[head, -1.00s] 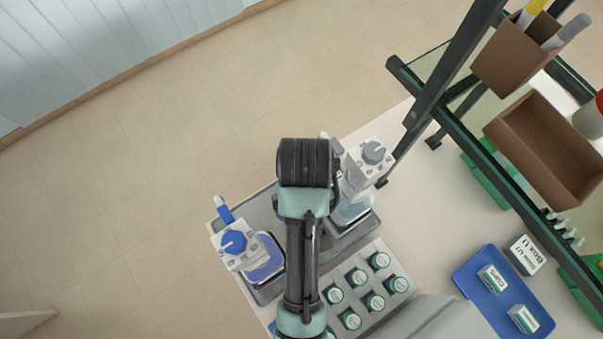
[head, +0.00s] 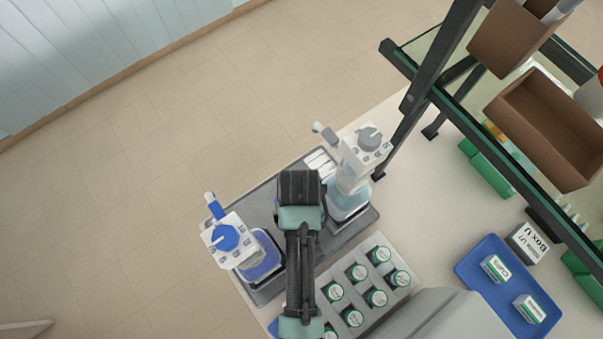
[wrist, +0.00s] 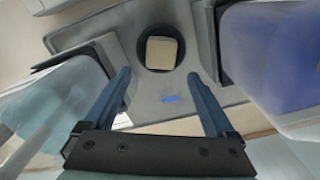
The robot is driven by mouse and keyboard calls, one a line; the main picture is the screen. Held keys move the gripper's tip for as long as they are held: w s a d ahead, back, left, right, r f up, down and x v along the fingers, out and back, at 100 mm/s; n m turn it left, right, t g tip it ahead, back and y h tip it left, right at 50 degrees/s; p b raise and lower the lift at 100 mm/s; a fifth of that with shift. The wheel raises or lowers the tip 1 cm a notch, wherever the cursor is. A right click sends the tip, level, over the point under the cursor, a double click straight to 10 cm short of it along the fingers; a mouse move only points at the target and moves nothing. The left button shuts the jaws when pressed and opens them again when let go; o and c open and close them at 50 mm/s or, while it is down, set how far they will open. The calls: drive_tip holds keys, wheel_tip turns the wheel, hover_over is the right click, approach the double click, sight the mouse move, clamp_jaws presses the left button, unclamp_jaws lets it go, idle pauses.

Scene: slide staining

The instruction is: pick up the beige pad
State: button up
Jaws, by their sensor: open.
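The beige pad (wrist: 161,52) shows in the wrist view, lying in a dark round recess (wrist: 143,62) of the grey tray (wrist: 165,15). My gripper (wrist: 158,75) is open and empty. Its two blue fingers stand apart, pointing toward the tray, with the pad ahead of them and roughly centred between them. The pad is not visible in the head view, where my dark wrist and arm cover the middle of the grey tray (head: 262,205).
A blue-topped bottle (head: 262,262) stands left of my arm, a pale dispenser bottle (head: 350,190) right. Both flank my fingers closely in the wrist view. A rack of green-capped vials (head: 395,255), a blue tray (head: 480,280) and a glass shelf (head: 440,85) stand to the right.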

drive_tip(key=shift+s+f+p, duration=0.2)
drive_tip(key=shift+f+p, duration=0.2)
drive_tip(key=shift+f, duration=1.75)
clamp_jaws()
drive_tip(key=shift+r, duration=0.1)
wheel_tip(320, 180, up, 10)
drive_tip(key=b, duration=0.1)
